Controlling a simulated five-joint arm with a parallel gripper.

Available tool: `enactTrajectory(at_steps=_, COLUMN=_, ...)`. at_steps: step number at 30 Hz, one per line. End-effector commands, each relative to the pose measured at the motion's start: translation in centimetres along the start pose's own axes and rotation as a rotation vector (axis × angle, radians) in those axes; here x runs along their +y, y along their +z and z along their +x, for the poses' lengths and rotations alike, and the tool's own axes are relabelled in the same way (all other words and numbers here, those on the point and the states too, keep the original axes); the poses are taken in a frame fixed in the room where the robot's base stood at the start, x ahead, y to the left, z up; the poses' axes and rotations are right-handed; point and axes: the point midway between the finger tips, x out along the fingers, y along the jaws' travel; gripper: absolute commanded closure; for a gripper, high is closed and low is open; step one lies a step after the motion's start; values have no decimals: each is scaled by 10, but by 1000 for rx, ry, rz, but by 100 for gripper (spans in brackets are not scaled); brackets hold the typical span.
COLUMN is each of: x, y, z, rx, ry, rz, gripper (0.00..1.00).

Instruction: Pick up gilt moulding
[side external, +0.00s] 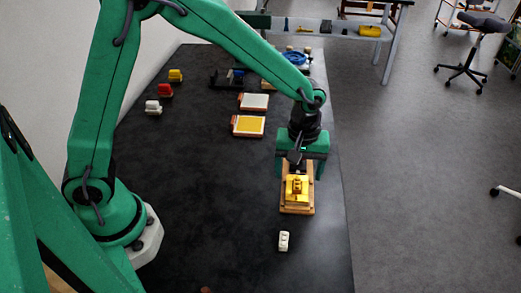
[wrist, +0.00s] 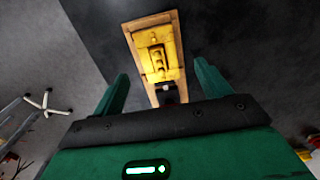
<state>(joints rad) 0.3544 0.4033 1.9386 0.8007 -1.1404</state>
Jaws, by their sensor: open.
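The gilt moulding (side external: 297,188) is a yellow-gold piece with a raised ornament, lying on a wooden board (side external: 298,210) near the right side of the black table. In the wrist view the moulding (wrist: 157,58) shows ahead of the fingers on the board (wrist: 133,42). My green gripper (side external: 299,170) is open at the far end of the board, pointing down, with one finger on each side of it. In the wrist view the gripper (wrist: 161,76) shows its two fingers spread apart with nothing clamped between them. Whether the fingers touch the board cannot be told.
A small white object (side external: 283,241) lies in front of the board. Two flat boxes, one yellow-topped (side external: 248,125) and one pale-topped (side external: 254,101), lie behind to the left. Small yellow (side external: 175,75), red (side external: 165,90) and white (side external: 153,107) pieces stand farther left. The table's middle is clear.

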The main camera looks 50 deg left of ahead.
Motion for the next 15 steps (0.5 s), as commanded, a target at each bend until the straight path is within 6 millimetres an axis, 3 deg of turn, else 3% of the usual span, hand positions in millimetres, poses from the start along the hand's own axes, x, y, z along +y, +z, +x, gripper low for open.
enactTrajectory(at_steps=8, x=0, y=0, z=5, rx=0, ry=0, rz=0, gripper=24)
enactTrajectory(at_steps=15, x=1, y=0, z=26, rx=-1, ry=-2, rz=1, gripper=24)
